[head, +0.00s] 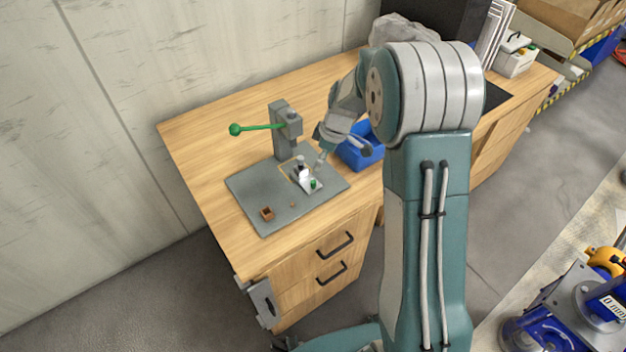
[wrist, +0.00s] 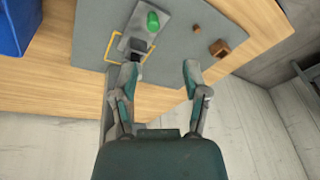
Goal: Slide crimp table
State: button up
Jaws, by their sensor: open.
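The crimp press (head: 286,132) with its green-knobbed lever (head: 255,127) stands on a grey base plate (head: 250,198) on the wooden bench. The small slide table (head: 313,185) lies on the plate in front of the press, with a green knob (head: 314,183) on it. In the wrist view the slide table (wrist: 137,32) carries the green knob (wrist: 153,20), and a yellow outline (wrist: 117,52) lies around its near end. My gripper (wrist: 160,75) is open, with its left finger close to the slide table and its right finger over the plate. I cannot tell whether the finger touches.
A brown block (head: 267,214) and a smaller brown piece (head: 292,205) lie on the plate. A blue bin (head: 360,152) stands right of the plate, behind my arm. A wall runs along the bench's back. The bench's left end is clear.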

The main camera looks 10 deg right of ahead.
aim_at(313, 181)
jog(key=f, duration=0.3)
jog(key=w+a+f+n, duration=0.1)
jog(key=f, duration=0.3)
jog(key=a+f+n+t+y, duration=0.1)
jog(key=f, duration=0.2)
jog(key=shift+w+f, duration=0.15)
dwell(0.4)
